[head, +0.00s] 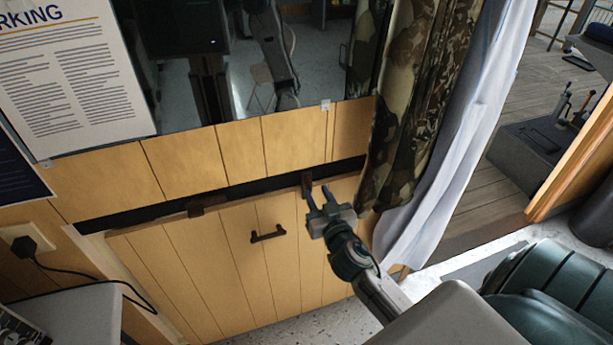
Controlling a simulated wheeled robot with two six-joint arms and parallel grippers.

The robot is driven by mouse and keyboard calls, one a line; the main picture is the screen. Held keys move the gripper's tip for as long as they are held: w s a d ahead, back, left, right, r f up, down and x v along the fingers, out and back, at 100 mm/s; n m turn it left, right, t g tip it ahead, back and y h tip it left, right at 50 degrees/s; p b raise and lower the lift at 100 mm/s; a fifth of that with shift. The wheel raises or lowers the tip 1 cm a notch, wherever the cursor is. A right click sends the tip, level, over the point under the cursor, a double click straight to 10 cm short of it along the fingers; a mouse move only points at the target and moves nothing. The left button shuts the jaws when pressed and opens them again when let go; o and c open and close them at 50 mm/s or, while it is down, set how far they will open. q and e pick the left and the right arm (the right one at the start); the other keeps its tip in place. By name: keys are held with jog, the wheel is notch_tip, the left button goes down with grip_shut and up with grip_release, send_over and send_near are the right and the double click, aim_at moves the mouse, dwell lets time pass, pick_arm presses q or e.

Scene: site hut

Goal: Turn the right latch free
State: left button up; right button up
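A wooden plank panel (222,262) with a dark handle (267,233) stands against the wall below a dark gap. Two small dark brown latches sit at its top edge: the left latch (203,208) lies flat along the edge, and the right latch (307,184) stands upright across the gap. My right gripper (320,190) comes in from the lower right. It is open, its two fingers apart, just right of and in front of the right latch. I cannot tell whether a finger touches the latch. My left gripper is not in view.
A mirror or dark glass pane (260,65) is above the panel. A camouflage curtain (420,90) and a white curtain (465,130) hang close to the right of my gripper. A plug with a cable (24,246) is at the left. A green padded seat (550,295) is at the lower right.

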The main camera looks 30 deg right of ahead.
aim_at(311, 183)
jog(key=p+x, duration=0.1)
jog(key=x, duration=0.5)
jog(key=shift+w+p, duration=0.2)
jog(key=shift+p, duration=0.15)
jog(key=shift+c, duration=0.2)
grip_shut()
